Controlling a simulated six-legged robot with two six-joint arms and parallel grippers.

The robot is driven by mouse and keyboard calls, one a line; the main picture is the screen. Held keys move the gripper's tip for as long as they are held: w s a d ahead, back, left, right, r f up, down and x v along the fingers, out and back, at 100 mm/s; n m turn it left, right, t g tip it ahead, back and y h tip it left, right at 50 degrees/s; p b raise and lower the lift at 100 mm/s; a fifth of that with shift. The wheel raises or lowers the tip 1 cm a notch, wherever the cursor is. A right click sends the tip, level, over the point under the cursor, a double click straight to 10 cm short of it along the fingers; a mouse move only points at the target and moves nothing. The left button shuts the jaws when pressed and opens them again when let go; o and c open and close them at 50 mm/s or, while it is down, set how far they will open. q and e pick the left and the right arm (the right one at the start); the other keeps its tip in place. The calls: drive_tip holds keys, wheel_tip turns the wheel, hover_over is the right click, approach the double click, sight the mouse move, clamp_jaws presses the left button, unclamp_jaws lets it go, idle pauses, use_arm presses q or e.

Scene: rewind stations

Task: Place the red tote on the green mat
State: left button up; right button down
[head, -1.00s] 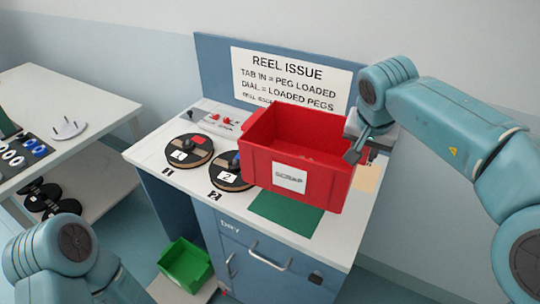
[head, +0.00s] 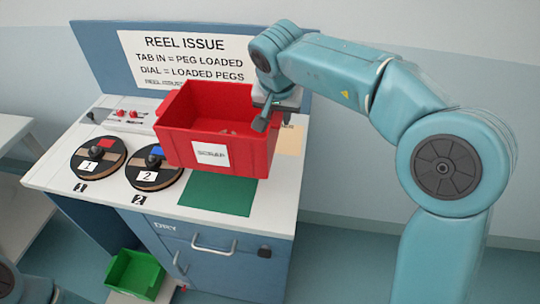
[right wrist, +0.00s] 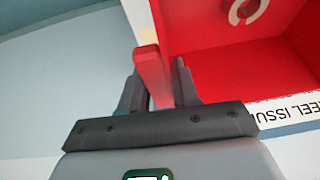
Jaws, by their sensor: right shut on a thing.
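The red tote (head: 218,120), with a white label reading SCRAP, is held above the blue-fronted station's white top. My right gripper (head: 265,115) is shut on the tote's right wall; the right wrist view shows that wall (right wrist: 152,75) between the two fingers. The green mat (head: 222,194) lies flat on the station top, below and in front of the tote, and the tote covers its back part in the head view. A pale ring-like piece (right wrist: 240,10) shows inside the tote in the right wrist view. My left gripper is out of view.
Two dark reels marked 1 (head: 98,158) and 2 (head: 153,172) sit left of the mat. A REEL ISSUE sign (head: 190,62) stands behind. A tan patch (head: 290,138) lies to the right. A green bin (head: 134,274) is low at the front.

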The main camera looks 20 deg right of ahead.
wheel_tip(320, 180, down, 14)
drive_tip(key=b, duration=0.2)
drive_tip(key=shift+r+b, duration=0.2)
drive_tip(key=shift+b, duration=0.15)
drive_tip(key=c, duration=1.2)
unclamp_jaws()
drive_tip(key=shift+f, duration=0.1)
drive_tip(key=shift+c, duration=0.2)
drive_tip(key=o, duration=0.4)
